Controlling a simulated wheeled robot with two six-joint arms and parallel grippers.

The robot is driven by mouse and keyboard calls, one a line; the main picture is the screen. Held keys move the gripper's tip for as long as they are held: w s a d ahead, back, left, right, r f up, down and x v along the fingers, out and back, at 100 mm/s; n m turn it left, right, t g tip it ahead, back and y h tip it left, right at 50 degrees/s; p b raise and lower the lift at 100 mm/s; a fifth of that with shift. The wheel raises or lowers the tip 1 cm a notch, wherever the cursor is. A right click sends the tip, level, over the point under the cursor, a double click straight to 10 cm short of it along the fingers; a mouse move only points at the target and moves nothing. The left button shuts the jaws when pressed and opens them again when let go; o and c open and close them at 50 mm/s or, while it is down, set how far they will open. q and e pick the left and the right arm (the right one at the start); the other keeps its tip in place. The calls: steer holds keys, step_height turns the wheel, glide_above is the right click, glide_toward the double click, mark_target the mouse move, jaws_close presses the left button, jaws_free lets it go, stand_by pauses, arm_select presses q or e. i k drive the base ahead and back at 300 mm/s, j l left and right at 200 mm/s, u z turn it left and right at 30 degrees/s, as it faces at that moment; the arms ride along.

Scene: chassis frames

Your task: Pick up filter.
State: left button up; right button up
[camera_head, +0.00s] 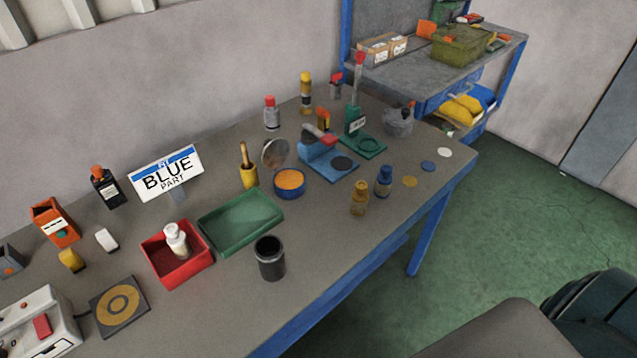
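No thing here is plainly marked as the filter, and I cannot tell which one it is. A black upright cylinder (270,260) with a dark top stands on the workbench (337,232) near its front edge. A round blue tin (289,184) with an orange top sits behind it. A white bottle (176,242) stands upright in a red tray (178,272). An empty green tray (238,228) lies beside the red one.
A sign reading "BLUE PART" (166,175) stands behind the trays. Blue and green fixtures (326,156) (360,145), small bottles (359,199) (383,183) and coloured discs (410,181) fill the right part. A machine (42,320) stands front left. The front edge right of the black cylinder is clear.

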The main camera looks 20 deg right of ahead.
mark_target(384, 180)
steer(key=z, duration=1.25)
